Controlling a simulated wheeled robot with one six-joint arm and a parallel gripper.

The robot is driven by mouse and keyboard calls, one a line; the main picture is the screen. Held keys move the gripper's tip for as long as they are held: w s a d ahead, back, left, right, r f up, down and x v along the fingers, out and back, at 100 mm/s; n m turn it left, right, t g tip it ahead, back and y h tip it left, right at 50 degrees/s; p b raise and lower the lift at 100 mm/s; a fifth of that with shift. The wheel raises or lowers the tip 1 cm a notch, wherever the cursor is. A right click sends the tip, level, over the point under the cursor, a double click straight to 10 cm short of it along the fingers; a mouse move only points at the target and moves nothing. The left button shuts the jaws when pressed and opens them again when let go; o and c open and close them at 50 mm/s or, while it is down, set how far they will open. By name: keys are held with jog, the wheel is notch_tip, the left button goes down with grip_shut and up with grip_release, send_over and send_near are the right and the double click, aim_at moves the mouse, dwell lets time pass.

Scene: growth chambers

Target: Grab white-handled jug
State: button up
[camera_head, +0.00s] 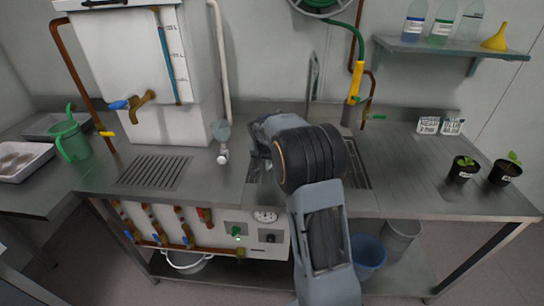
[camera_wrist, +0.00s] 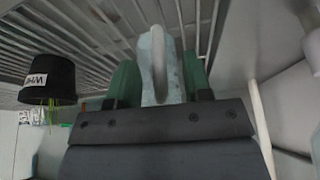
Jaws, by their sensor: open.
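In the wrist view, a pale blue-grey jug (camera_wrist: 174,62) with a white handle (camera_wrist: 158,60) stands right ahead of my gripper (camera_wrist: 160,82). The picture there appears upside down. The green fingers are apart, one on each side of the handle. I cannot tell whether either finger touches it. In the head view my arm runs across the middle of the steel counter and hides both my gripper and this jug. A green jug (camera_head: 72,141) with a green handle stands at the far left.
A white tank (camera_head: 150,70) stands behind a drain grate (camera_head: 153,171). A small grey-and-white fitting (camera_head: 222,142) is left of my arm. Two potted seedlings (camera_head: 463,170) stand on the right. A black labelled pot (camera_wrist: 47,80) shows in the wrist view. A shelf (camera_head: 450,49) holds bottles.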

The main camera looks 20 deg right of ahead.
jog(key=shift+x, duration=1.1)
jog(key=shift+c, duration=0.2)
grip_shut()
jog(key=shift+r, duration=0.1)
